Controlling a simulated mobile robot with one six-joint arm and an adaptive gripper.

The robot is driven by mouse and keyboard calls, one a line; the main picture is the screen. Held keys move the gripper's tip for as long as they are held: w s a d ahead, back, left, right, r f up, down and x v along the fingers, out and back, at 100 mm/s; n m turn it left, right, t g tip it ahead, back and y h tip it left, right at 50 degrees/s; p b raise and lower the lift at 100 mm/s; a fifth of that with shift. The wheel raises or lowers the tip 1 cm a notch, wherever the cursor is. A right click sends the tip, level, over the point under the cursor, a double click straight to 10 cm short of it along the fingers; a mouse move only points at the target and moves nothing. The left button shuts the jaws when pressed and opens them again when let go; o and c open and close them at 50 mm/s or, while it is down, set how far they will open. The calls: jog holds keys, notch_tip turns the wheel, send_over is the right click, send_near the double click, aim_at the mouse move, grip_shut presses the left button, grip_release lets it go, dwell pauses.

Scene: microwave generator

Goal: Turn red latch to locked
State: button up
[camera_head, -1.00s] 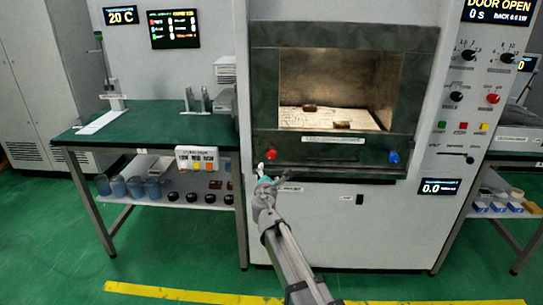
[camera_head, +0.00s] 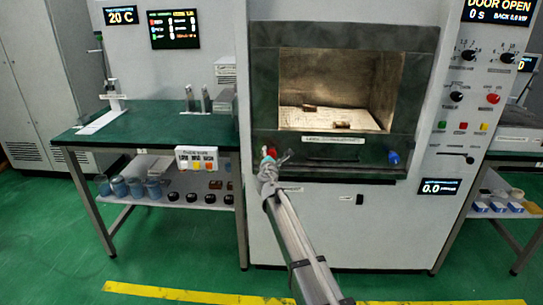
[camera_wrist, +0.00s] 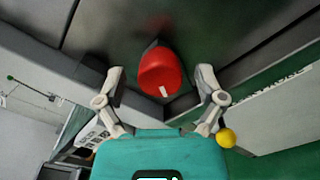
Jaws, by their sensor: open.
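The red latch (camera_head: 269,152) is at the left end of the dark front panel below the open chamber; my gripper partly covers it in the head view. In the wrist view the red latch (camera_wrist: 160,72) is a rounded red knob with a small white mark, on a dark stem. My gripper (camera_wrist: 161,84) is open, with one finger on each side of the knob and visible gaps to both. In the head view my gripper (camera_head: 270,161) is right at the latch. I cannot tell whether the fingers touch it.
A blue latch (camera_head: 393,158) is at the panel's right end. The lit chamber (camera_head: 335,85) stands open with small blocks inside; a display (camera_head: 497,10) reads DOOR OPEN. A green-topped bench (camera_head: 150,125) stands left. A yellow ball-like thing (camera_wrist: 226,138) shows by the right finger.

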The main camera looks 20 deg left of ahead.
jog(key=shift+w, duration=0.25)
jog(key=c, duration=1.2)
jog(key=shift+o, duration=0.2)
